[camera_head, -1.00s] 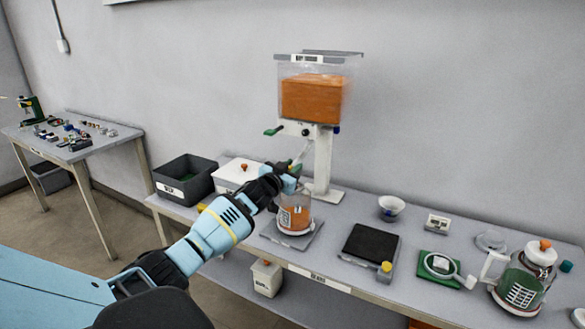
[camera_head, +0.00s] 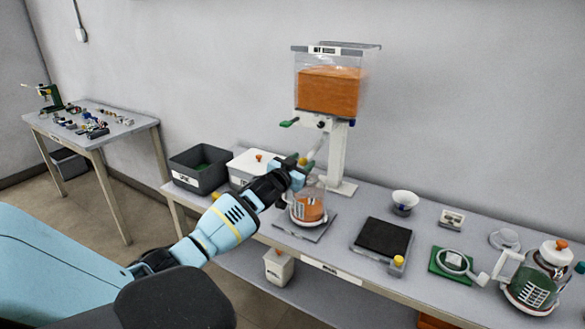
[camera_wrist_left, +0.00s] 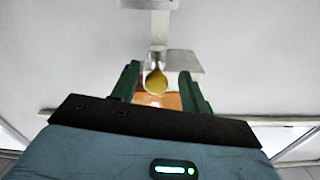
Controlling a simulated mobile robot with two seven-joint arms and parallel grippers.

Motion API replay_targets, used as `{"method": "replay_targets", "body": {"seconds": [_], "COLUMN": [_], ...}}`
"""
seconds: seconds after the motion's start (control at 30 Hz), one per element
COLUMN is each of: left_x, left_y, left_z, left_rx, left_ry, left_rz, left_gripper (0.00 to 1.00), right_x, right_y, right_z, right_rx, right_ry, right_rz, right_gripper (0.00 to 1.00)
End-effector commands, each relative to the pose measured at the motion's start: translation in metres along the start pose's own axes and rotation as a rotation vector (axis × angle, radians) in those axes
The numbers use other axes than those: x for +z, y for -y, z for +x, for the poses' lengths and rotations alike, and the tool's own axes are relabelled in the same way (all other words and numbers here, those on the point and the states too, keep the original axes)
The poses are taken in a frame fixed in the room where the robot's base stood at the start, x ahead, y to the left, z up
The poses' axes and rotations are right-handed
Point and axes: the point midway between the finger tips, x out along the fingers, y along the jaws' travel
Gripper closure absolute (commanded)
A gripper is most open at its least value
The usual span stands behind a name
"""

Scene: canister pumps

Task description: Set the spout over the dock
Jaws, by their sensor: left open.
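The dispenser's clear hopper (camera_head: 328,92) holds an orange fill and stands on a white post. A pale spout (camera_head: 313,155) slants down from it toward my left gripper (camera_head: 300,166). In the left wrist view, the spout's round yellowish end (camera_wrist_left: 155,82) shows between the green fingers of the open left gripper (camera_wrist_left: 159,90); contact with either finger cannot be told. A clear jar with orange contents (camera_head: 309,208) stands below the gripper on a grey plate (camera_head: 318,234). Which part is the dock is not clear. My right gripper is not in view.
A black-topped scale (camera_head: 384,236), a white bowl (camera_head: 404,200), a green pad (camera_head: 440,262) and a lidded jug (camera_head: 535,284) stand to the right on the grey bench. A dark bin (camera_head: 199,170) and a white box (camera_head: 250,167) stand left.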

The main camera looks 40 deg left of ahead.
Motion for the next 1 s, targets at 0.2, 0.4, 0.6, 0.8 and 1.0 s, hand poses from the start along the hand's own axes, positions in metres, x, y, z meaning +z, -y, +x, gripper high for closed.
{"method": "replay_targets", "body": {"seconds": [0.2, 0.4, 0.6, 0.8, 1.0], "left_x": [-0.001, 0.0, 0.0, 0.0, 0.0], "left_y": [0.001, 0.001, 0.002, 0.002, 0.002], "left_z": [-0.028, -0.044, -0.05, -0.05, -0.049], "left_rx": [-0.001, -0.001, -0.002, -0.002, -0.002], "left_ry": [0.0, 0.0, 0.0, 0.001, 0.001], "left_rz": [0.0, 0.0, 0.0, 0.0, 0.0], "left_gripper": [0.55, 0.55, 0.55, 0.55, 0.55], "right_x": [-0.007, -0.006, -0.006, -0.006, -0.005], "right_y": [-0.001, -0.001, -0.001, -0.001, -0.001], "right_z": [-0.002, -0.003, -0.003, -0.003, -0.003], "right_rx": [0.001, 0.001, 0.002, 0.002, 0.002], "right_ry": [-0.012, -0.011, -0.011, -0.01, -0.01], "right_rz": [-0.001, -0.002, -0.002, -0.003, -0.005], "right_gripper": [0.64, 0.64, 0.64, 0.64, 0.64]}}
